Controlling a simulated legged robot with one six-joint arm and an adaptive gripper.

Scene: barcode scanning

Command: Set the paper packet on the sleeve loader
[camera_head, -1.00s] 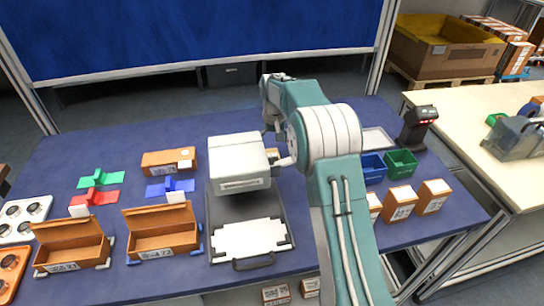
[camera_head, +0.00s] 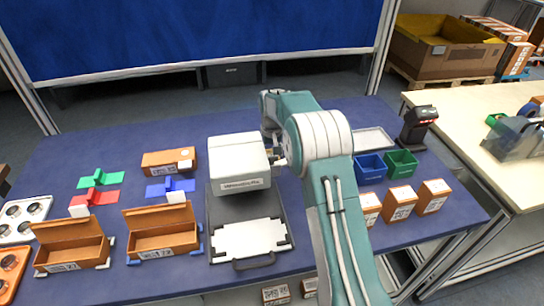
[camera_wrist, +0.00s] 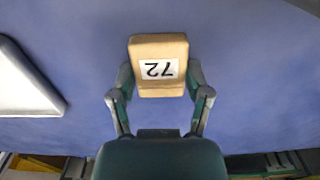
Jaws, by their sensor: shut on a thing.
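The paper packet (camera_wrist: 158,45) is tan with a white label reading 72, upside down in the wrist view. My gripper (camera_wrist: 160,78) is shut on it, one finger on each side, with blue surface behind. In the head view the packet cannot be made out and my gripper is mostly hidden by my arm. A white machine with a dark grey base (camera_head: 237,160), probably the sleeve loader, stands mid-table just left of my arm. A white plate (camera_head: 249,238) lies on its front part, with a dark handle at the front edge.
Blue and green bins (camera_head: 401,163), several small brown boxes (camera_head: 400,204) and a black scanner (camera_head: 418,125) stand right of my arm.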

